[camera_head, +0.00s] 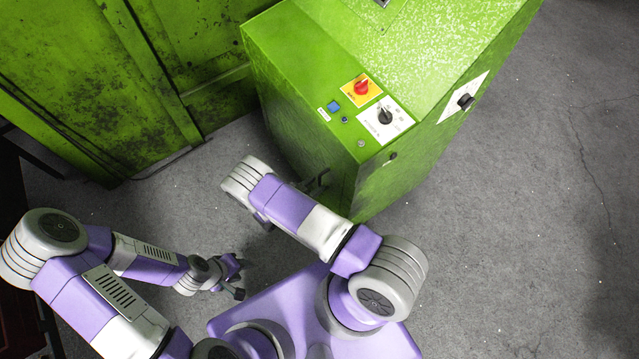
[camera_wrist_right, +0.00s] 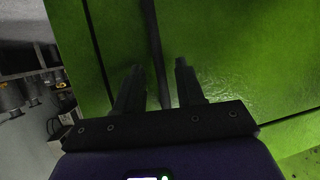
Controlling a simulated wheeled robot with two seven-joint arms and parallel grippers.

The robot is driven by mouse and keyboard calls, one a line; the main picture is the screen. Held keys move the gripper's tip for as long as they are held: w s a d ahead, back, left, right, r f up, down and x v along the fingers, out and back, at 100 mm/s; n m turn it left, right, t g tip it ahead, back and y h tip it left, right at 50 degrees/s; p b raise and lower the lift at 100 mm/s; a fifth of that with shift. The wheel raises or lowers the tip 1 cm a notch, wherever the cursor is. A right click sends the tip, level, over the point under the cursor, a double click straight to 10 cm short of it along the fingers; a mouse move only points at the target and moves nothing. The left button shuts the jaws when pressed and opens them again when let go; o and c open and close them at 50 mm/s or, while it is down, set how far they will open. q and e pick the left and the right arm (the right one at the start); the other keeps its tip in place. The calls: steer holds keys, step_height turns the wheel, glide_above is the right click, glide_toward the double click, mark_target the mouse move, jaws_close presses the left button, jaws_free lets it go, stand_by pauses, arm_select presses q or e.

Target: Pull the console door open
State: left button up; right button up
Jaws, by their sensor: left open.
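The green console (camera_head: 400,60) stands in the upper middle of the head view, its front side facing my arms. In the right wrist view, the green console door (camera_wrist_right: 240,60) fills most of the picture and looks closed. A dark upright bar, the handle (camera_wrist_right: 153,50), runs down between the fingers of my right gripper (camera_wrist_right: 158,82). These fingers are apart, one on each side of the bar, with gaps showing. In the head view my right wrist is at the console's front and its fingers cannot be made out clearly. My left gripper (camera_head: 236,279) is open and empty above the floor.
A large green machine wall (camera_head: 90,80) stands at the upper left. Grey floor (camera_head: 540,220) is clear to the right. Blurred equipment (camera_wrist_right: 30,95) shows at the wrist view's left.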

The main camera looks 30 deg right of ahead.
mark_target(319, 183)
steer(key=shift+b+x, duration=0.3)
steer(key=shift+x, duration=1.25)
steer(key=shift+c, duration=0.5)
jaws_close()
